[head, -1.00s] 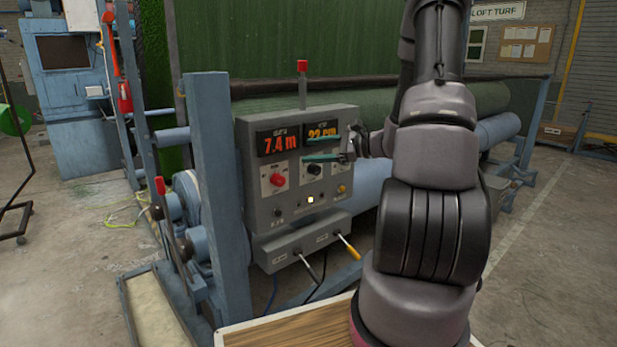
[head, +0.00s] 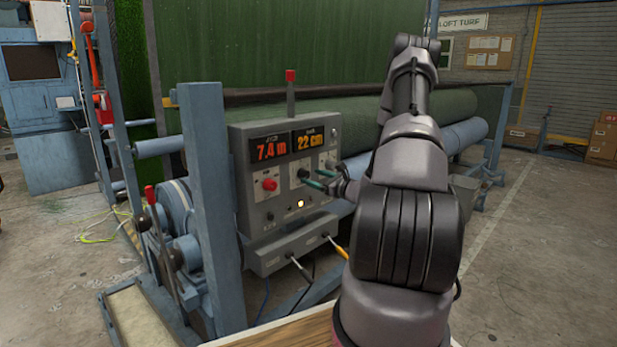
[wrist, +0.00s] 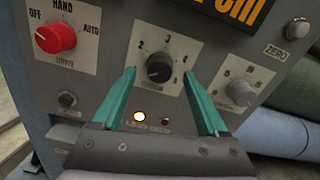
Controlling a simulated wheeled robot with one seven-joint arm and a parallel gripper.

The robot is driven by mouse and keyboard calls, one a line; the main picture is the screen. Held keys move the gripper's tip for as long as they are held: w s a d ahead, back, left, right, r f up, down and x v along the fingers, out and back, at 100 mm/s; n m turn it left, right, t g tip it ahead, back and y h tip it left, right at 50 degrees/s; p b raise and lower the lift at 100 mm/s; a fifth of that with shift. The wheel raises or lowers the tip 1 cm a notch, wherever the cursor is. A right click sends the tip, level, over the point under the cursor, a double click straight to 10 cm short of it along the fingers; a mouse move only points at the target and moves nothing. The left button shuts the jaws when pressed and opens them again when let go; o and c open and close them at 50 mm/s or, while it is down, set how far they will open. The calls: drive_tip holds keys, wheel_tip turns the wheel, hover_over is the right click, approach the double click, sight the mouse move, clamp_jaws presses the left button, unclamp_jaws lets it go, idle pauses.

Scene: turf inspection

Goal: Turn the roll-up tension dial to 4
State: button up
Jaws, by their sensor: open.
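The numbered black dial (wrist: 160,67) sits on a pale plate mid-panel in the wrist view. A 2 and a 4 show around it; its pointer's exact setting is hard to read. In the head view the dial (head: 303,173) is small, just left of the fingertips. My gripper (wrist: 158,72) is open, its two green fingers either side of the dial with gaps visible. I cannot tell how far the tips are from the panel face. In the head view my gripper (head: 318,180) is at the grey control panel (head: 240,190).
A red OFF/HAND/AUTO knob (wrist: 55,37) is left of the dial and a grey knob (wrist: 241,93) is right. A lit lamp (wrist: 139,115) is below. Displays (head: 270,148) read 7.4 m and 22 cm. Two levers (head: 335,246) stick out below the panel.

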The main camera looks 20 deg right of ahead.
sight(307, 175)
drive_tip(key=shift+x, duration=1.5)
clamp_jaws()
